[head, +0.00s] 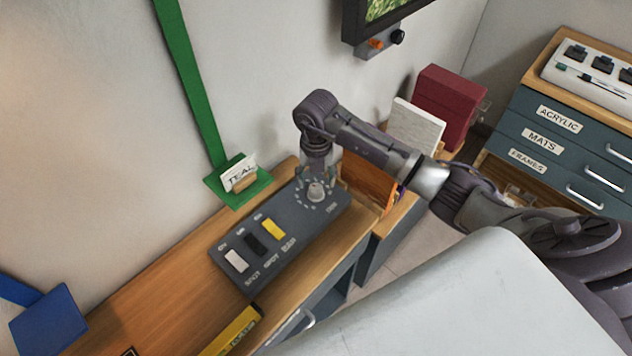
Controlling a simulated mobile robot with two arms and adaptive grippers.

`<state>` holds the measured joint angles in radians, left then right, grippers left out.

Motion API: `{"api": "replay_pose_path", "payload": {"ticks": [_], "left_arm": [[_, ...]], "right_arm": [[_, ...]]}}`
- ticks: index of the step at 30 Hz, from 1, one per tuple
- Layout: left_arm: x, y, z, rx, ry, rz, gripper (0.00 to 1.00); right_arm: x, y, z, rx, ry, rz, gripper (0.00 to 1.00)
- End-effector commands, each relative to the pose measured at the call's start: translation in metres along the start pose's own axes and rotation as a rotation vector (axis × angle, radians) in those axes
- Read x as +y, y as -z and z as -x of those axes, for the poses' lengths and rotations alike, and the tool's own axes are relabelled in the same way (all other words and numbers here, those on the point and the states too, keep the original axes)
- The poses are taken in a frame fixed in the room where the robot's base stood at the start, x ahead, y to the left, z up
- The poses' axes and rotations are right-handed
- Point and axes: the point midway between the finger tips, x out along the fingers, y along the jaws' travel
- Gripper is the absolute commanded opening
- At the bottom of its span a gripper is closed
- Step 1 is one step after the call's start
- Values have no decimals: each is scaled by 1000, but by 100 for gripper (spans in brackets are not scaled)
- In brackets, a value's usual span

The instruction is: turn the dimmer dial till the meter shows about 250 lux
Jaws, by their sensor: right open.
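The dimmer dial (316,191) is a small light grey knob at the right end of a dark grey control panel (262,283) on the wooden bench. A ring of pale marks surrounds it. My right gripper (316,180) points down over the dial, its fingers open and on either side of the knob. I cannot tell whether they touch it. The dial's pointer and setting are too small to read. I see no readable lux meter. My left gripper is out of view.
The panel also has white, black and yellow rockers (272,229). A green stand with a card (238,174) is behind it, and a yellow object (232,332) lies in front. Orange, white and red upright pieces (448,100) stand right of it.

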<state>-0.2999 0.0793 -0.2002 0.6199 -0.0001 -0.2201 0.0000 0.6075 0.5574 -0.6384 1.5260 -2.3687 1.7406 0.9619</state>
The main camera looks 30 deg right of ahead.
Motion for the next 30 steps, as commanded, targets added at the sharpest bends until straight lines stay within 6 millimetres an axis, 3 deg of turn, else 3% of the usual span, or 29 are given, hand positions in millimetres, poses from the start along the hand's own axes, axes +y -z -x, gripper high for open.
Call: {"api": "replay_pose_path", "payload": {"ticks": [6, 17, 27, 30], "left_arm": [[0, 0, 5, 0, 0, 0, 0], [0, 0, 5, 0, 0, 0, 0], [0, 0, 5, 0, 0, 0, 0], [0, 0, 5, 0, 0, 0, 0]], "right_arm": [[0, 0, -24, 2, -1, 0, 63], [0, 0, -29, -1, -1, 0, 63], [0, 0, -29, 0, -1, 0, 7], [0, 0, -29, 0, -1, 1, 3]]}}
